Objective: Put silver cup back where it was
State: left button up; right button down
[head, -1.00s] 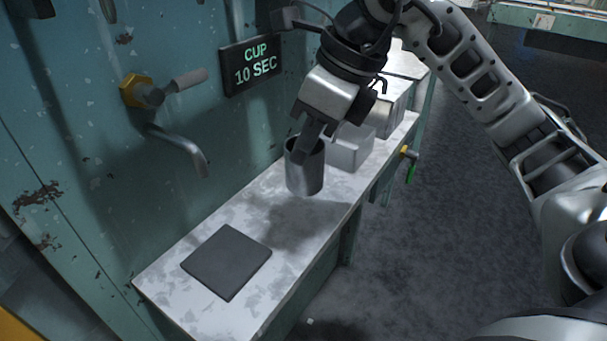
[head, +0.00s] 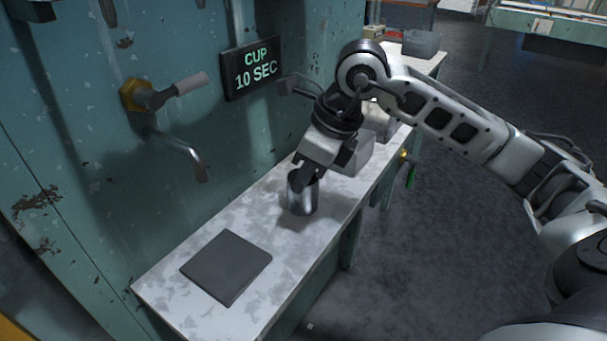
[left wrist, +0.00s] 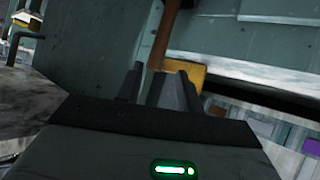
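The silver cup (head: 303,196) is upright at the middle of the white counter in the head view. My right gripper (head: 307,178) comes from above, with its fingers at the cup's rim and shut on its wall; the fingertips are partly hidden inside the cup. The cup's base is at or just above the counter; I cannot tell if it touches. My left gripper (left wrist: 158,88) shows only in the left wrist view, away from the cup, with nothing visible held in it. Its finger gap is unclear.
A dark square pad (head: 227,266) lies bare on the near part of the counter (head: 185,310). A tap (head: 180,150) juts from the teal wall above it. A sign (head: 251,68) reads "CUP 10 SEC". Grey box-like items (head: 355,153) stand just behind the cup.

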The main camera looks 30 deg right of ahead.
jog(key=shift+f, duration=0.2)
jog(key=c, duration=1.6)
grip_release()
jog(key=shift+r, duration=0.1)
jog(key=shift+c, duration=0.2)
jog(key=shift+r, duration=0.15)
jog(key=v, duration=1.2)
jog(key=shift+p, duration=0.35)
